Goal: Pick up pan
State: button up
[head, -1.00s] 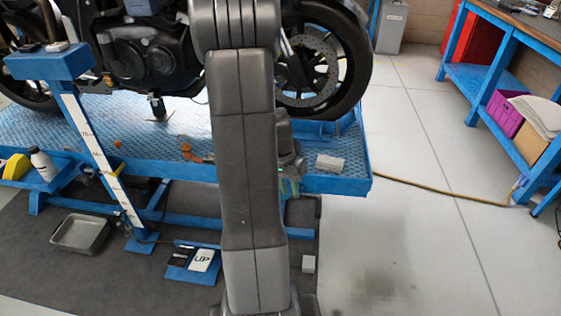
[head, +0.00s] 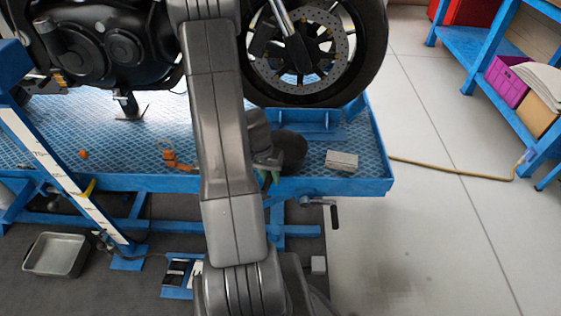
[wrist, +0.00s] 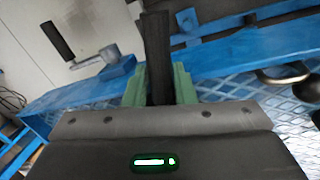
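A shallow grey metal pan (head: 55,254), rectangular with raised sides, lies on the dark mat on the floor at the far left of the head view. My gripper (head: 266,178) is well to its right, low over the front edge of the blue lift platform. In the wrist view my gripper's green fingers (wrist: 159,85) sit close on both sides of a dark straight-edged item (wrist: 157,50). A dark rounded shape (head: 291,149) shows beside my gripper in the head view, probably the same item. The pan is not in the wrist view.
The blue platform (head: 345,185) carries a motorcycle (head: 120,45) and a small pale block (head: 342,160). A crank handle (head: 334,214) sticks out below its edge. A slanted post (head: 70,180) stands near the pan. A yellow hose (head: 450,171) crosses the open floor at right.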

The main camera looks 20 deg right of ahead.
jog(key=shift+f, duration=0.2)
grip_shut()
